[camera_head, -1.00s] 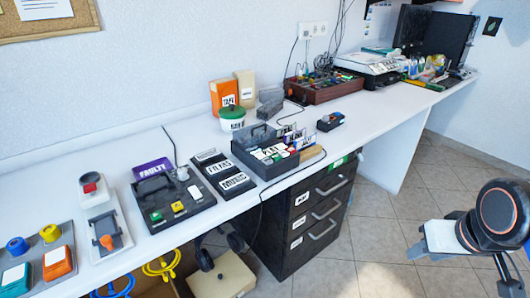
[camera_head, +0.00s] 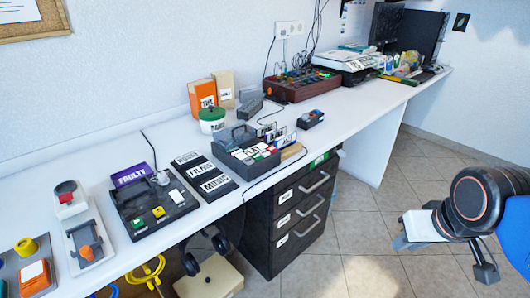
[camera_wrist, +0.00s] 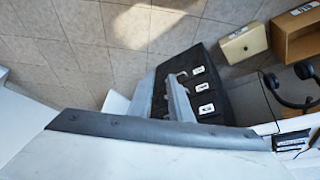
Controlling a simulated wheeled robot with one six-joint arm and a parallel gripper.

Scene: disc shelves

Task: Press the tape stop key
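No key has a readable tape stop label. A black key panel (camera_head: 143,221) on the desk has a green key (camera_head: 137,223), a yellow key (camera_head: 158,212) and a white key (camera_head: 176,196). A purple FAULTY sign (camera_head: 131,175) stands at its back. Another panel (camera_head: 12,272) at the lower left is cut off by the frame, with an orange key (camera_head: 34,275) and a yellow knob (camera_head: 26,246). My gripper (camera_head: 405,240) is at the right over the floor, well apart from both panels. Its finger opening is unclear.
A grey tray (camera_head: 236,169) of labelled cards and FILMS and MUSIC plates (camera_head: 213,183) lie right of the black panel. A black drawer unit (camera_head: 290,222) stands under the desk; it also shows in the wrist view (camera_wrist: 207,88). Tiled floor (camera_head: 345,235) is open in front.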

